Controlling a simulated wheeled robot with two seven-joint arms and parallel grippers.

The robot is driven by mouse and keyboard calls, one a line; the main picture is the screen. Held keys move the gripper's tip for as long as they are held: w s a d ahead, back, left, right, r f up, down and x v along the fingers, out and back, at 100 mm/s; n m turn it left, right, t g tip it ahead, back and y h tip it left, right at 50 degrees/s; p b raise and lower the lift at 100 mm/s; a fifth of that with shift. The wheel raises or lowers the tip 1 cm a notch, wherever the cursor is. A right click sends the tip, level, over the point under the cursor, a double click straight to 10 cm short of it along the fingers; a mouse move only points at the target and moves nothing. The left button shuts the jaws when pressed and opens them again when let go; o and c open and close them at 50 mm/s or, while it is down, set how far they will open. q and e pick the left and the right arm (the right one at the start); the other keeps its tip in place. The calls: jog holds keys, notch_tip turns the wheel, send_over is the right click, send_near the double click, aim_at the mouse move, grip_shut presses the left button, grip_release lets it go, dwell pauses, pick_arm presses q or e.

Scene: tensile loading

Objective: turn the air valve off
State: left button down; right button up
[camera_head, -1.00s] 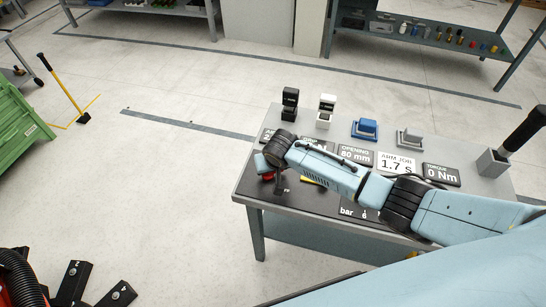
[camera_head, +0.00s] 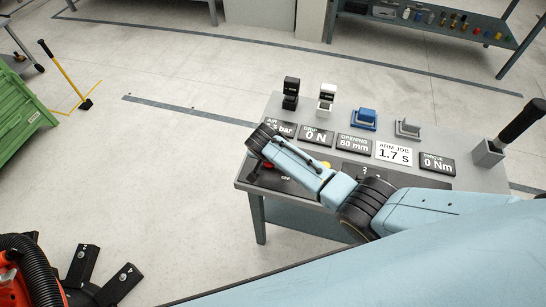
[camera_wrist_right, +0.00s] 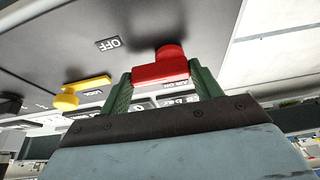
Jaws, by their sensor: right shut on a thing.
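The air valve's red handle (camera_wrist_right: 160,68) is between the green fingers of my right gripper (camera_wrist_right: 164,80) in the right wrist view. The gripper is shut on it. A white "AIR ON" label shows beside the handle, and an "OFF" label (camera_wrist_right: 107,44) lies to its left. In the head view my right arm reaches over the bench panel, and its wrist hides most of the red handle and the fingers. An "OFF" label (camera_head: 285,178) shows below the wrist. My left gripper is not in view.
A yellow handle (camera_wrist_right: 80,92) is left of the red one. A grey holder with a black handle (camera_head: 519,123) stands at right.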

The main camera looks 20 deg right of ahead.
dwell(0.3)
jog(key=o, duration=1)
jog(key=p+v, duration=0.3)
jog(key=v, duration=1)
jog(key=shift+s+r, duration=0.1)
jog(key=shift+r, duration=0.1)
